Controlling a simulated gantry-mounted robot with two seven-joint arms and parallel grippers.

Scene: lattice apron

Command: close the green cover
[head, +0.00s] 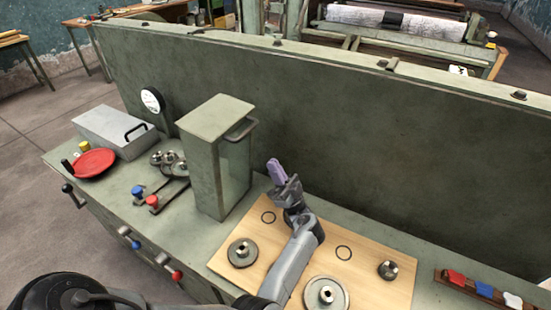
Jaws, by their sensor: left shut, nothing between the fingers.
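The green cover (202,155) is a tall, narrow, box-like green piece standing upright on the green bench, with a flat top and a bar handle (242,129) high on its right side. I cannot tell from this view how its hinge or open side sits. My left gripper (277,172), with purplish fingers, is shut and empty. It is to the right of the cover, apart from it, above the back of the wooden board and in front of the tall green panel. My right gripper is not in view.
The wooden board (378,296) carries grey flanged discs (242,253) and black rings. Left of the cover are levers with blue and red knobs (153,201), a red dish (94,162) and a grey case (113,131). A tall green panel (330,105) closes off the back.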

